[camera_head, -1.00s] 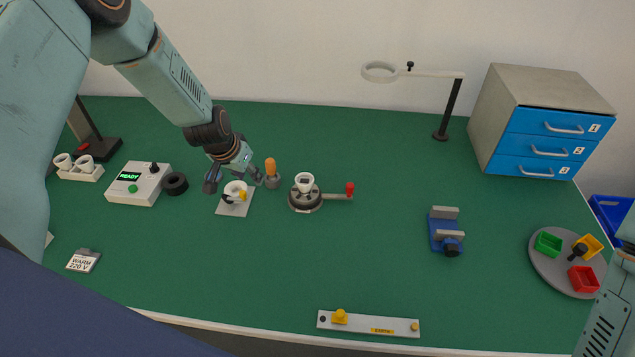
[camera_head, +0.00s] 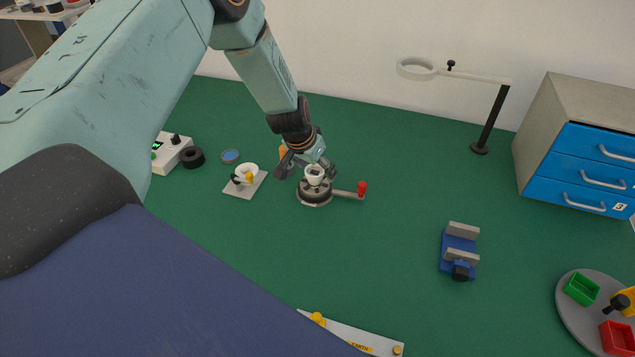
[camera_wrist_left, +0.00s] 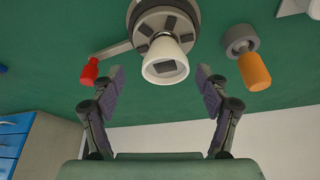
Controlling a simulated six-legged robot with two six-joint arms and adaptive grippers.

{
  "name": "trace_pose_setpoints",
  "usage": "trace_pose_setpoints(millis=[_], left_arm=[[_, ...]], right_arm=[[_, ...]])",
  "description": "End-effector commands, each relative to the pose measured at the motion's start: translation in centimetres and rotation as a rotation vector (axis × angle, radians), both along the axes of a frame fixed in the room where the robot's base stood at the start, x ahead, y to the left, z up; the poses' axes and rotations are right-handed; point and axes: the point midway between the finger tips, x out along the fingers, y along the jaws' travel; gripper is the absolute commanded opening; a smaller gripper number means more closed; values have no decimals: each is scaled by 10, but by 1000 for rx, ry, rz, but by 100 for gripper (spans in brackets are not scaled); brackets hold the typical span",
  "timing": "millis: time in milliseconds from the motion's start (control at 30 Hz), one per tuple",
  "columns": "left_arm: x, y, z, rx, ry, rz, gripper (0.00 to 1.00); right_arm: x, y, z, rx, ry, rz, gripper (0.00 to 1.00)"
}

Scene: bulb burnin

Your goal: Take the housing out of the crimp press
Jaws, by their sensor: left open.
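The crimp press (camera_head: 314,194) is a round grey base with a lever ending in a red knob, standing on the green bench. The white housing (camera_head: 314,176) sits upright in its middle. In the left wrist view the housing (camera_wrist_left: 166,62) shows as a white cone on the press (camera_wrist_left: 143,17). My left gripper (camera_head: 306,171) is open over the press. In the left wrist view its two fingers (camera_wrist_left: 160,88) are spread on either side of the housing's line, apart from it. My right gripper is not in view.
The red lever knob (camera_wrist_left: 89,72) is close to one finger, and an orange-handled tool (camera_wrist_left: 254,72) stands on the other side. A plate with a white cup-like part (camera_head: 245,184) lies left of the press. A blue vise (camera_head: 460,250) stands to the right.

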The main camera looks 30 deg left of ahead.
Motion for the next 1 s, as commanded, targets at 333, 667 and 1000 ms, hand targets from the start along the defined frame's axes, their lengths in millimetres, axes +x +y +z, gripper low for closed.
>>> trace_pose_setpoints(millis=[333, 667, 1000], left_arm=[[5, 5, -17, -1, -1, 2, 75], [7, 4, -16, 0, -1, 1, 59], [9, 1, -17, 0, 0, 0, 30]], right_arm=[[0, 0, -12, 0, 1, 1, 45], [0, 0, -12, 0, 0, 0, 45], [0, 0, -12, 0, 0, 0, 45]])
